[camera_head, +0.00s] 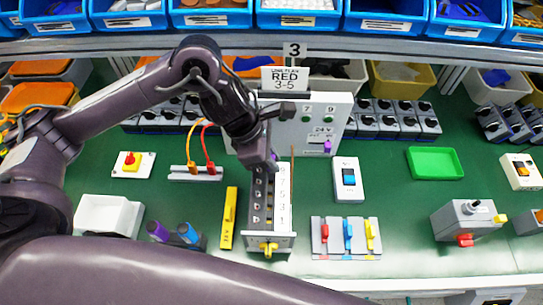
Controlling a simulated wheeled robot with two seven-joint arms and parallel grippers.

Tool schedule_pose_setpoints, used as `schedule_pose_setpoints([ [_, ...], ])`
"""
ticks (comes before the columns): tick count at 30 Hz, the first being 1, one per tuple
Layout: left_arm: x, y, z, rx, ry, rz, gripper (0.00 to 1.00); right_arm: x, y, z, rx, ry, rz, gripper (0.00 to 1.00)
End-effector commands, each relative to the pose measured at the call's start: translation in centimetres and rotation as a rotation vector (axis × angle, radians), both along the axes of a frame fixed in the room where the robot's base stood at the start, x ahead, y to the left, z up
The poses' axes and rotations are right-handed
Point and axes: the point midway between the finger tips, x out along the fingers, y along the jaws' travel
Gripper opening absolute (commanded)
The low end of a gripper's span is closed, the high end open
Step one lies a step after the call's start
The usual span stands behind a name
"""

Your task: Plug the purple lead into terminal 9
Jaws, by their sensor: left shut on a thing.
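My left gripper (264,158) reaches in from the left, pointing down at the far end of the terminal block, and is shut. A small purple piece (275,156), apparently the plug of the purple lead, shows at its fingertips. The terminal block (259,240) is a grey box with a column of numbers; 9 is hard to read at the far end, close to the gripper. Whether the plug sits in terminal 9 cannot be told. Another purple piece (327,147) is on the white panel (338,110) under the 24 V label. My right gripper is not in view.
A yellow bar (229,218) lies left of the block. A holder with orange and red leads (196,174) stands further left. A blue rocker switch (348,177) and three coloured levers (347,236) are to the right. Green mat is clear around the green tray (434,162).

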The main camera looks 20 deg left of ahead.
Motion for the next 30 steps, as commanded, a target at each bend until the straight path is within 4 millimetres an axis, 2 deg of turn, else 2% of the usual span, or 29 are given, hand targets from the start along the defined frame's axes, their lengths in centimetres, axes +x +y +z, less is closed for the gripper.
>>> schedule_pose_setpoints([
  [8,0.0,0.0,-0.9,0.0,0.0,0.0,0.0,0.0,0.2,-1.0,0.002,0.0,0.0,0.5],
  [9,0.0,0.0,-0.7,0.0,0.0,0.0,0.21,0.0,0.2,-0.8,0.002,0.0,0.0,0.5],
  [14,0.0,0.0,-0.7,0.0,0.0,0.0,0.41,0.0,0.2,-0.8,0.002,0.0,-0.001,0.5],
  [23,0.0,0.1,-0.5,0.001,-0.002,0.001,0.41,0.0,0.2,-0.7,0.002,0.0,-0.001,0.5],
  [30,-0.2,1.5,2.7,0.003,-0.007,0.001,0.41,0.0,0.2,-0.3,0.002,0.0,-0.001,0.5],
])
